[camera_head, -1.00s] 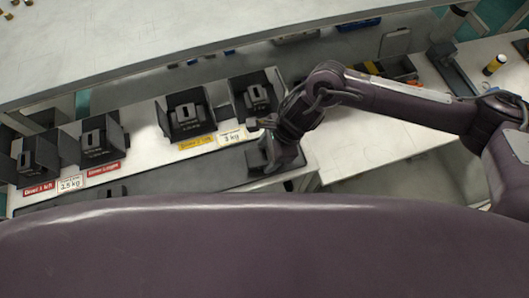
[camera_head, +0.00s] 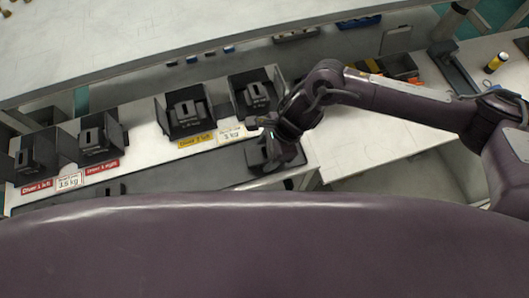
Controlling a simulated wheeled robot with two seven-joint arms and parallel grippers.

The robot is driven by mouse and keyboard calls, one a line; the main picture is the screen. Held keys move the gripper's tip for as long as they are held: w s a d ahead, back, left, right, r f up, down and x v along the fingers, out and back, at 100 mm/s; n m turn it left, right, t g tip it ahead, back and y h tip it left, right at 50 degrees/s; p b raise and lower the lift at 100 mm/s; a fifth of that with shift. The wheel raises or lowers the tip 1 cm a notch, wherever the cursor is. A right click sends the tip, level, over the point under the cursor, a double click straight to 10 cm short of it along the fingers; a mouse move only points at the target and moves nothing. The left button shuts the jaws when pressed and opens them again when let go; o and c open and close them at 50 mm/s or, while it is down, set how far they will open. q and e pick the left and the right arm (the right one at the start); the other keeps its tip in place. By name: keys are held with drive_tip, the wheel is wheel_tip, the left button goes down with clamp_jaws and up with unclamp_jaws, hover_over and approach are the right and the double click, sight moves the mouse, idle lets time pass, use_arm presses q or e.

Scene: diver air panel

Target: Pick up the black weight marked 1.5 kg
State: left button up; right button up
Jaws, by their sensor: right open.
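Black block-shaped weights sit in dark open bins along the bench. One weight (camera_head: 92,140) and another (camera_head: 27,160) are at the left, behind a white card reading 1.5 kg (camera_head: 69,182). Two more, a weight (camera_head: 187,113) and a weight (camera_head: 257,95), stand behind a yellow label and a 3 kg card (camera_head: 232,135). Marks on the weights are too small to read. My right gripper (camera_head: 272,146) is open, pointing down over a dark block (camera_head: 256,157) at the mat's right end. It partly hides this block; I cannot tell if they touch. My left gripper is out of view.
Red labels (camera_head: 102,167) and a yellow label (camera_head: 197,140) line the bench front. A dark mat (camera_head: 170,178) lies in front. A raised pale shelf (camera_head: 150,45) runs behind the bins. The white surface right of my gripper (camera_head: 375,135) is mostly clear.

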clamp_jaws()
drive_tip(key=shift+w+a+r, duration=0.1)
drive_tip(key=shift+r, duration=0.05)
idle(0.4)
